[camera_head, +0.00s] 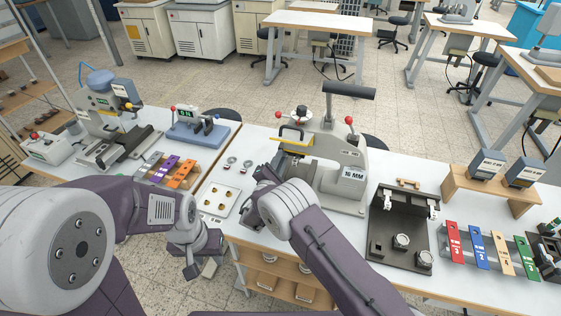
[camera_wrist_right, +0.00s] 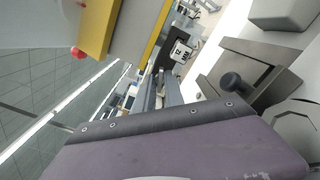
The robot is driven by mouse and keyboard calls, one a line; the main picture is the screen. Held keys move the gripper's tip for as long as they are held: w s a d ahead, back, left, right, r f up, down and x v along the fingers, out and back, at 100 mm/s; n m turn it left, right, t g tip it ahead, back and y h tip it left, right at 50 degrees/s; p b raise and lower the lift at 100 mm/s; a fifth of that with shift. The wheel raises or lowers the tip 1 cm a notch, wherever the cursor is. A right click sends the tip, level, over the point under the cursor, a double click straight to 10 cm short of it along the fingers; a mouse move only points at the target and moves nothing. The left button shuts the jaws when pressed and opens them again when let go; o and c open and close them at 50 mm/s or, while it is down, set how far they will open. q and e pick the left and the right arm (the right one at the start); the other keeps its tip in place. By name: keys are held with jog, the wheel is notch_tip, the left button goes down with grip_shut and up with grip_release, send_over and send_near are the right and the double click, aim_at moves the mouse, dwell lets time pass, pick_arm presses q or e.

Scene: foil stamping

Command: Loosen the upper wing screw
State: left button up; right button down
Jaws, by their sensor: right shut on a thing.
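The grey press (camera_head: 340,160) with the "16 MM" label stands mid-table, with a yellow bar (camera_head: 296,135) at its left side. The yellow bar fills the upper part of the right wrist view (camera_wrist_right: 100,25). My right gripper (camera_head: 264,176) is at the press's left side, below the bar.
A white tray (camera_head: 221,199) with small brass-coloured pieces lies left of my right gripper. A dark fixture (camera_head: 385,240) stands right of the press. A second machine (camera_head: 110,125) and coloured strips (camera_head: 183,174) are on the left table. A dark knob (camera_wrist_right: 231,82) shows in the wrist view.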

jog(key=n+b, duration=0.2)
jog(key=n, duration=1.8)
jog(key=shift+n, duration=0.4)
dwell(0.4)
jog(key=c, duration=1.4)
grip_release()
jog(key=shift+r, duration=0.1)
